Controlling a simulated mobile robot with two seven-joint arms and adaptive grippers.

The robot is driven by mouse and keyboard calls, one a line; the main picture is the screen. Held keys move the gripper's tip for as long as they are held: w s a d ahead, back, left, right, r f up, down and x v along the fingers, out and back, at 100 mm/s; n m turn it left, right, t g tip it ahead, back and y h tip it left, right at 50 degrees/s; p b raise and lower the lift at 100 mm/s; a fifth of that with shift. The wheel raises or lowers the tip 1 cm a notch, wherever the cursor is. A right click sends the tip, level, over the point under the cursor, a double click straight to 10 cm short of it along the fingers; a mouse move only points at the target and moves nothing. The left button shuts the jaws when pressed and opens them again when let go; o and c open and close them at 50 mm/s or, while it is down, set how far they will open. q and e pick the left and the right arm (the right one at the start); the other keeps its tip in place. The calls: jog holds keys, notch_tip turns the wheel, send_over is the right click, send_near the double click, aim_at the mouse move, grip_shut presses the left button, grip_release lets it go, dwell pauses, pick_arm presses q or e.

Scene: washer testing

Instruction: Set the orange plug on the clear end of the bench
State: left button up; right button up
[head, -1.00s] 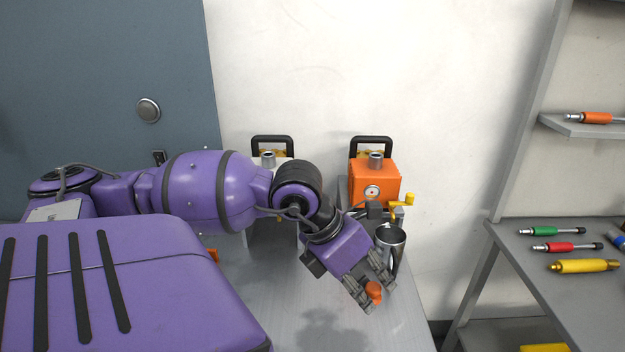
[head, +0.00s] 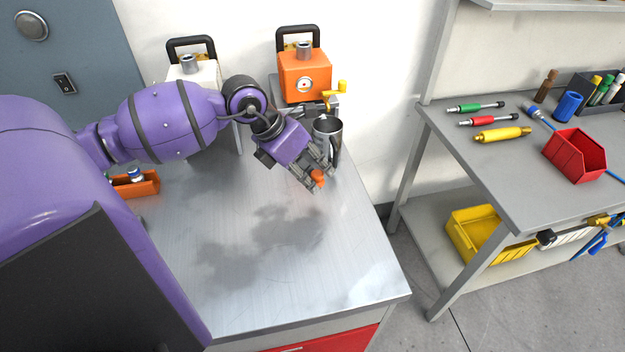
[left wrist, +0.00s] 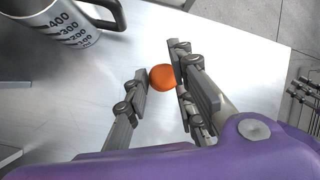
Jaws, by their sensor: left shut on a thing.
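The orange plug (head: 318,179) is between the fingertips of my left gripper (head: 320,174), which is shut on it. In the left wrist view the round orange end of the plug (left wrist: 162,77) shows between the two fingers (left wrist: 160,76); the rest is hidden. The plug appears to be above the metal bench (head: 340,270), close to a steel measuring jug (head: 328,128); its exact height is hard to tell. The front part of the bench is bare. My right gripper is not in view.
An orange machine (head: 305,75) and a white one (head: 190,72) stand at the back. The jug (left wrist: 52,22) is left of my fingers in the left wrist view. An orange tray (head: 140,187) lies at left. A shelf bench (head: 480,165) with tools stands right, across a gap.

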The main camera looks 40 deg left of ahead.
aim_at(324, 194)
pick_arm(q)
jog(key=shift+w+a+f, duration=0.2)
jog(key=shift+w+f, duration=0.15)
jog(key=shift+f, duration=0.1)
jog(key=shift+a+f, duration=0.1)
jog(key=shift+f, duration=1.55)
jog(key=shift+c, duration=0.2)
jog(key=shift+f, duration=0.15)
jog(key=o, duration=1)
jog(key=shift+c, duration=0.2)
jog(key=shift+r, duration=0.35)
jog(key=p+v, duration=0.1)
jog(key=v, duration=1)
jog(key=shift+s+r, duration=0.2)
jog(key=shift+r, duration=0.05)
